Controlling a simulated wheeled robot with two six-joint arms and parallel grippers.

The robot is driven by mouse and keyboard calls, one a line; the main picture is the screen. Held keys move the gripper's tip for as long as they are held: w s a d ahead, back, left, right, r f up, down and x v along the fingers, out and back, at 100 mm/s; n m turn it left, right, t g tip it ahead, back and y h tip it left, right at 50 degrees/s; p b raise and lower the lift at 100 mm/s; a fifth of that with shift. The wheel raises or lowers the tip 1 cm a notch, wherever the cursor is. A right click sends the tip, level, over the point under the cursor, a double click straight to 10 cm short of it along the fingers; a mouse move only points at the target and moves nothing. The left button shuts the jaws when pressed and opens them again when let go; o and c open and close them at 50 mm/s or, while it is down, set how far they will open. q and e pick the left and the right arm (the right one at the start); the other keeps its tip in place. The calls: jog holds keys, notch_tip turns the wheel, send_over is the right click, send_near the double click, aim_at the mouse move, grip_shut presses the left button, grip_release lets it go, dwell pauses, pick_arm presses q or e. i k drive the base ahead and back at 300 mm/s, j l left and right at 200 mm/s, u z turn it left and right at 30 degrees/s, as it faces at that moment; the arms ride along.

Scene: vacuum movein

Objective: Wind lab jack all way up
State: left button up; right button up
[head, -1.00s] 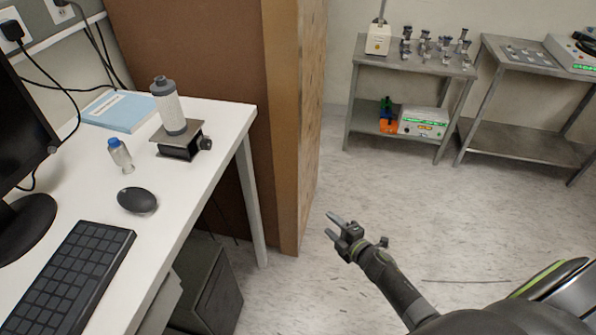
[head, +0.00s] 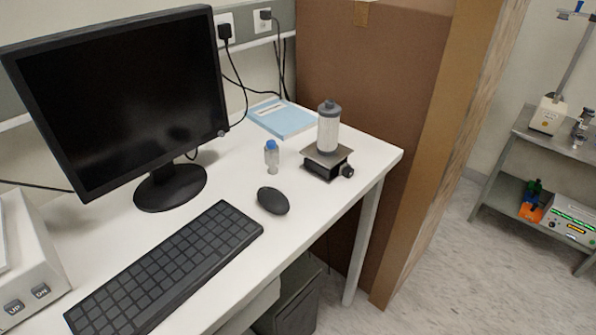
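The lab jack (head: 326,163) stands near the right end of the white desk in the head view. It looks low, with its top plate close above its dark base. A dark round knob (head: 347,171) sticks out on its right side. A white cylindrical bottle with a grey cap (head: 328,130) stands upright on the top plate. Neither of my grippers shows in the head view now.
The desk (head: 225,190) also holds a small blue-capped vial (head: 271,157), a mouse (head: 272,200), a keyboard (head: 165,270), a monitor (head: 120,95) and a blue book (head: 281,118). A tall brown cardboard box (head: 375,90) stands behind the desk's right end. Open floor (head: 440,270) lies right.

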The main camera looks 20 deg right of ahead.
aim_at(348, 173)
jog(key=l+u, duration=1.2)
jog(key=u, duration=0.15)
jog(key=k+l+u, duration=0.1)
jog(key=l+u, duration=0.35)
jog(key=j, duration=0.1)
